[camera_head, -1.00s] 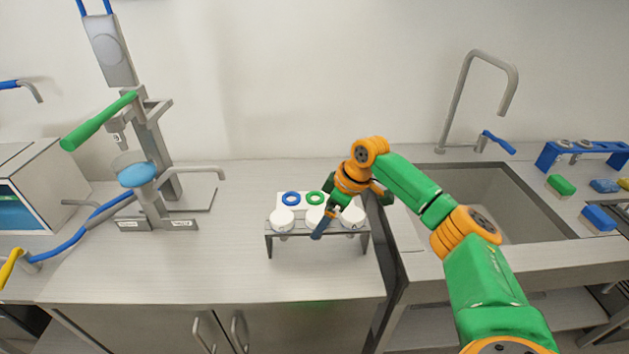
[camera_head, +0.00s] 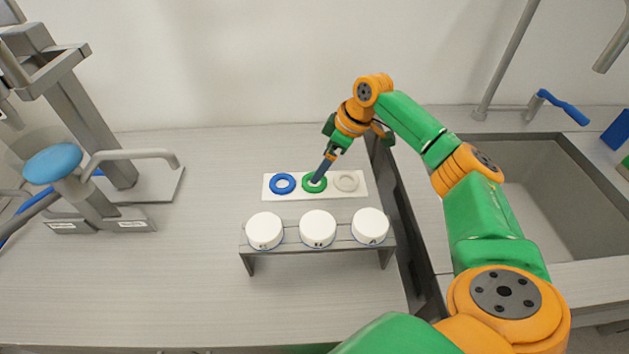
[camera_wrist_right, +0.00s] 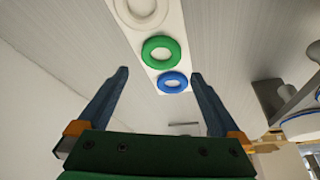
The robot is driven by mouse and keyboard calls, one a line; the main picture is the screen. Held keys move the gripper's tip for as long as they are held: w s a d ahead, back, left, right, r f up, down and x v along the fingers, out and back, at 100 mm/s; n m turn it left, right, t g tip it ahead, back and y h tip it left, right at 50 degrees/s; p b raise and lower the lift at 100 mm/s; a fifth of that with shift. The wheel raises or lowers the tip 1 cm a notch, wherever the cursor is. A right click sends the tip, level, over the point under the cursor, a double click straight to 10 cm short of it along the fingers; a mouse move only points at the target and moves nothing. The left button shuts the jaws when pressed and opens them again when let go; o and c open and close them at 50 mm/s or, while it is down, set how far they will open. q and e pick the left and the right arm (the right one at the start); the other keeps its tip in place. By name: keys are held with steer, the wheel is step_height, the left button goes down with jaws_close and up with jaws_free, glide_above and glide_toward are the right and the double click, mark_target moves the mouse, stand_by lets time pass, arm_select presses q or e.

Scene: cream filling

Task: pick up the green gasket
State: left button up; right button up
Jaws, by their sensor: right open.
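The green gasket (camera_head: 308,188) is a flat ring lying on a white tray (camera_head: 356,194) on the counter, between a blue gasket (camera_head: 283,184) and a white gasket (camera_head: 346,181). My right gripper (camera_head: 319,178) is over the green gasket in the head view and hides part of it. In the right wrist view its two fingers (camera_wrist_right: 161,88) are spread and empty. The green gasket (camera_wrist_right: 160,51) shows beyond the fingertips, apart from them, with the blue gasket (camera_wrist_right: 172,82) beside it. My left gripper is not in view.
A grey rack (camera_head: 290,246) with three white-capped pieces stands in front of the tray. A metal stand with a blue disc (camera_head: 53,162) is at the left. A sink (camera_head: 560,200) lies at the right, past a dark divider. The counter left of the tray is clear.

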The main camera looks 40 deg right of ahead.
steer(key=x, duration=0.6)
steer(key=shift+s+p, duration=0.15)
steer(key=shift+p, duration=0.25)
steer(key=c, duration=1.2)
steer(key=shift+r, duration=0.1)
steer(key=shift+c, duration=0.2)
